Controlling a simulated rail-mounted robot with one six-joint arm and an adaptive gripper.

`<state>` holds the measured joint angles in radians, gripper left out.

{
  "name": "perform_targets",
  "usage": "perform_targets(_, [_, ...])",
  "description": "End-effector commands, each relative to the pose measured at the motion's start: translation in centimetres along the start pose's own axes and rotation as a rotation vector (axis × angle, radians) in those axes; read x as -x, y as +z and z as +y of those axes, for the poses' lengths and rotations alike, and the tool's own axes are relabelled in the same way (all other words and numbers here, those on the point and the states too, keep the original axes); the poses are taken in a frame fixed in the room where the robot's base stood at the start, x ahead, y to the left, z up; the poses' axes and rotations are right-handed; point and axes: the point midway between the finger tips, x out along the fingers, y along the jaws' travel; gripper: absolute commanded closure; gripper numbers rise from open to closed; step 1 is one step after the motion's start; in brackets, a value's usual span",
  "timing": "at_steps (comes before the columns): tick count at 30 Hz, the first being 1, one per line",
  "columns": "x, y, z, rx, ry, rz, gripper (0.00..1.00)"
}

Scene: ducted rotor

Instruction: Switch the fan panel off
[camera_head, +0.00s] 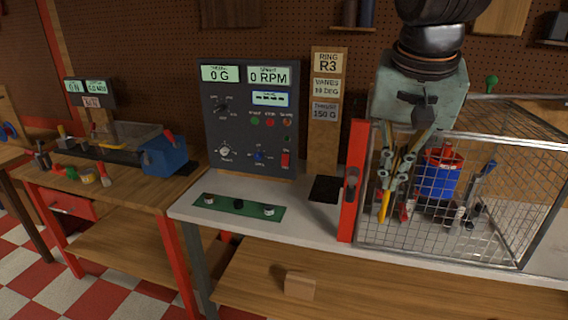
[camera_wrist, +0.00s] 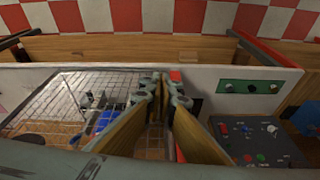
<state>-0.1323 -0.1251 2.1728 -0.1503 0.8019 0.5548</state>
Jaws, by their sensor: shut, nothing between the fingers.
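The fan panel (camera_head: 250,140) is a dark grey upright box at the back of the white bench. Its displays read 0 G and 0 RPM, with a third small display below. It carries knobs, a row of small green and red buttons (camera_head: 270,122), a blue switch (camera_head: 258,155) and a red rocker switch (camera_head: 286,159). In the wrist view the panel (camera_wrist: 256,140) is at the lower right. My gripper (camera_head: 390,200) is shut and empty, pointing down at the wire cage, right of the panel and apart from it. Its fingertips (camera_wrist: 162,80) show mid-frame.
A blue cup-like object (camera_head: 438,178) is inside. A sign post (camera_head: 325,100) rises beside the panel. A green strip with knobs (camera_head: 238,206) lies in front.

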Motion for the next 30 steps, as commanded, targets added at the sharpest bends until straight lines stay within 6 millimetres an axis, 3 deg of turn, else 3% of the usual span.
perform_targets(30, [-4.3,-11.5,-9.7,-0.170,0.031,0.006,1.00])
